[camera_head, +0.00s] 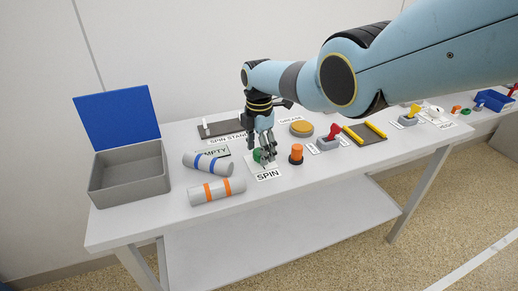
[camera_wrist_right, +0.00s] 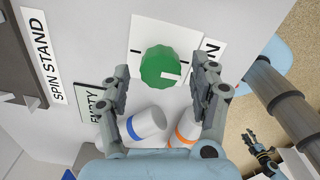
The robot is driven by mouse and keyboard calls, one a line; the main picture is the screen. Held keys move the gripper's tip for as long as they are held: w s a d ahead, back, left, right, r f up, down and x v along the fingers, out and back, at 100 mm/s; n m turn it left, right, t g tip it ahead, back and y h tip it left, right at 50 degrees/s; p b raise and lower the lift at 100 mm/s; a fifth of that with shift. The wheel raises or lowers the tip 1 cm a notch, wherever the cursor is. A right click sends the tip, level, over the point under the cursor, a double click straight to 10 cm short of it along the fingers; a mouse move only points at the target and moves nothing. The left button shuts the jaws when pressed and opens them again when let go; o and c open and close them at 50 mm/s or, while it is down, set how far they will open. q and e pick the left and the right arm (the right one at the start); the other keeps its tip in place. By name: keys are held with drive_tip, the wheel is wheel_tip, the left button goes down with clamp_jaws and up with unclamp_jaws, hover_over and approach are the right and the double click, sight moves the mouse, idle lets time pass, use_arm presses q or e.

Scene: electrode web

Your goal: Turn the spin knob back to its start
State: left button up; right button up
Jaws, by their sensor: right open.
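The green spin knob (camera_wrist_right: 160,66) sits on a white plate (camera_wrist_right: 140,32) with black tick marks. Its white pointer bar points to the right in the right wrist view. In the head view the knob (camera_head: 259,155) is partly hidden behind my right gripper (camera_head: 265,158), above the SPIN label (camera_head: 268,175). In the right wrist view the open fingers of my right gripper (camera_wrist_right: 162,72) stand on either side of the knob, with a gap at each side; contact is not visible. A small dark gripper, apparently my left one (camera_wrist_right: 259,150), shows low at the right of that view.
Two grey cylinders, one blue-banded (camera_head: 208,164) and one orange-banded (camera_head: 216,191), lie left of the knob. An orange knob (camera_head: 296,154) stands close on its right. A grey box (camera_head: 130,186) with a blue lid is at the left; the spin stand (camera_head: 219,129) is behind.

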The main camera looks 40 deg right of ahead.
drive_tip(key=shift+r, duration=0.15)
wheel_tip(320, 180, up, 12)
idle(0.5)
idle(0.3)
